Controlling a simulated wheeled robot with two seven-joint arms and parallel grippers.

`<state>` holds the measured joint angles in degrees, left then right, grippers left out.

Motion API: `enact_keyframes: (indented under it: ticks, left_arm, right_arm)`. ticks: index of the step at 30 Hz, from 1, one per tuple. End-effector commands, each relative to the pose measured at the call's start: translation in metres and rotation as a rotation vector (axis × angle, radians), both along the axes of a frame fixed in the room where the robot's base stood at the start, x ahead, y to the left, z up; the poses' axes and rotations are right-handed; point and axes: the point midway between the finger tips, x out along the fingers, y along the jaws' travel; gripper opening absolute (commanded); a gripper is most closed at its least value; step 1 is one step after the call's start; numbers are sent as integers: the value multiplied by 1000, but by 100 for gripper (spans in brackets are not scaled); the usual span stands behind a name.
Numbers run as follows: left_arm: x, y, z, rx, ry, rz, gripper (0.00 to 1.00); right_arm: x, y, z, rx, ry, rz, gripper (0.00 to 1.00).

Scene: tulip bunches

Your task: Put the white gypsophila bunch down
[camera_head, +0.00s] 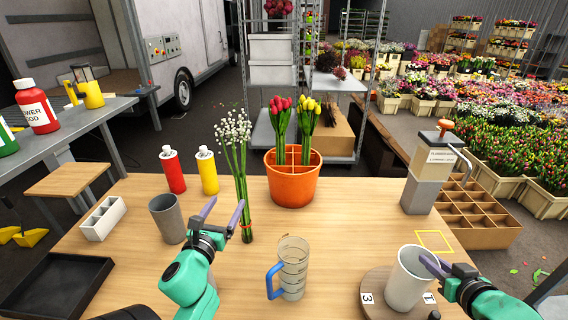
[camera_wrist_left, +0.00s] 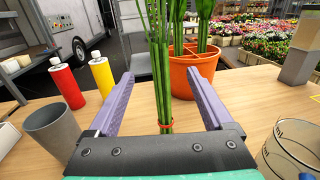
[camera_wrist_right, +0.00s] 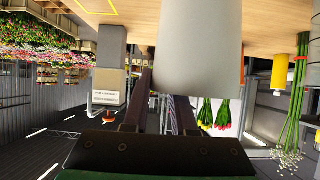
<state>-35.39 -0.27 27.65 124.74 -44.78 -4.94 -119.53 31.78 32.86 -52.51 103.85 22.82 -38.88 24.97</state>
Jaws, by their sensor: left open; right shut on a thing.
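The white gypsophila bunch (camera_head: 235,150) stands upright on the table, with a red band low on its green stems. My left gripper (camera_head: 224,208) is open at the near side of the stems. In the left wrist view the bunch's stems (camera_wrist_left: 163,60) show between the two spread purple fingers (camera_wrist_left: 160,76), touching neither visibly. My right gripper (camera_head: 428,262) is shut on the wall of a pale grey cup (camera_head: 406,285) on a round wooden stand at the right. The right wrist view is upside down and shows the cup (camera_wrist_right: 198,45) at the fingers and the bunch (camera_wrist_right: 296,110) at the right.
An orange divided pot (camera_head: 292,184) with red and yellow tulips stands behind the bunch. A measuring jug (camera_head: 292,268) is to its right front, a grey cup (camera_head: 166,219) to its left. Red (camera_head: 173,172) and yellow (camera_head: 207,172) bottles stand behind. Table between jug and pot is clear.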

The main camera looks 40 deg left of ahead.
Motion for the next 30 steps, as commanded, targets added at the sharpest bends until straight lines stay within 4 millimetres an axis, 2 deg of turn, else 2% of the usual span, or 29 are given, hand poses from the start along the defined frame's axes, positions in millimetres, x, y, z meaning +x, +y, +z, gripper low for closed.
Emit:
enact_keyframes:
  ticks: [1, 6, 18, 26, 30]
  left_arm:
    - [7, 3, 1, 10, 2, -3, 85]
    - [41, 20, 3, 11, -1, -2, 85]
    - [99, 51, 10, 3, -2, 1, 85]
    - [104, 53, 9, 2, 0, 1, 85]
    - [104, 53, 9, 2, 0, 1, 31]
  right_arm:
    - [-1, -1, -5, -6, 9, 0, 0]
    - [-1, -1, -5, -6, 10, 0, 0]
    - [-1, -1, -5, -6, 9, 0, 0]
    - [-1, 0, -5, -6, 9, 0, 0]
    - [-1, 0, -5, -6, 9, 0, 0]
